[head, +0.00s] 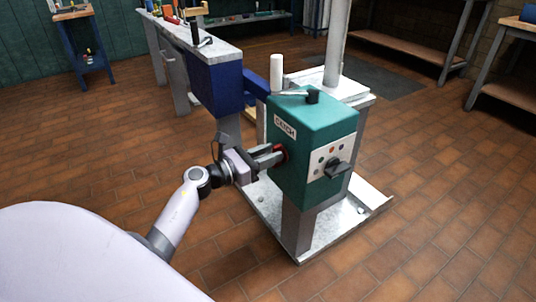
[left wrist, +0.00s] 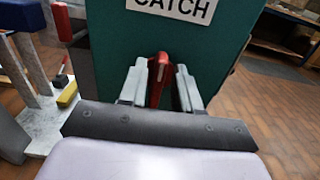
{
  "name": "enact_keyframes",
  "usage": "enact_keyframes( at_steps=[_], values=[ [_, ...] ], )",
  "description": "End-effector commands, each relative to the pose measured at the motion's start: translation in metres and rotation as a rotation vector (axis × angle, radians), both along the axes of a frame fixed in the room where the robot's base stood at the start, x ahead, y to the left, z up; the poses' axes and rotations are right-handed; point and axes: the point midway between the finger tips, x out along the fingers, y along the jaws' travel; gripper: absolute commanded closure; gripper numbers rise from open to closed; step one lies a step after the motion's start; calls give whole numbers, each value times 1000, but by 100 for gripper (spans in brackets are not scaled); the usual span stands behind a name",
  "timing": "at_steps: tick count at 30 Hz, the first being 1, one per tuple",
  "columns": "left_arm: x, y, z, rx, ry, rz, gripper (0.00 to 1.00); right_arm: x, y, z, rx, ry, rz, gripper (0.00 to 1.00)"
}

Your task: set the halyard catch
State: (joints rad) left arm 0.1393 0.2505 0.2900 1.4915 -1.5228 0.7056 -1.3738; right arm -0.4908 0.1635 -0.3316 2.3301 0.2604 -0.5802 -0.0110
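The teal box (head: 310,137) bears a white CATCH label (head: 285,127) on its left face, and the label (left wrist: 172,6) also shows in the left wrist view. Below the label is a red catch lever (head: 282,153). In the left wrist view the red lever (left wrist: 158,78) stands upright between the two fingers of my left gripper (left wrist: 160,88). A narrow gap shows beside the lever, so the fingers look open around it rather than clamped. In the head view my left gripper (head: 270,157) reaches the box's left face and partly hides the lever. My right gripper is out of view.
The box's front has a panel (head: 332,158) with a dark knob. A handle (head: 298,94) lies on top. A grey mast (head: 336,45) and a white post (head: 276,72) stand behind. A blue-sided bench (head: 215,82) stands behind left. The tiled floor at right is clear.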

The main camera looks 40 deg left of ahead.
Motion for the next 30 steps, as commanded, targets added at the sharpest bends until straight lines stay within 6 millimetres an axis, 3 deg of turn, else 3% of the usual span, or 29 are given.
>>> enact_keyframes(
  at_steps=[1, 3, 17, 30],
  values=[
    [0, 0, 0, 0, 0, 0, 86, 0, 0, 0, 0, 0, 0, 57],
    [0, 0, 0, 0, 0, 0, 100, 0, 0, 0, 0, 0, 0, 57],
    [0, 1, 1, -67, 29, 0, 100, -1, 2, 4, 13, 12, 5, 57],
    [2, 8, 0, -398, 169, 1, 100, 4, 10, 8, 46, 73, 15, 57]
  ],
)
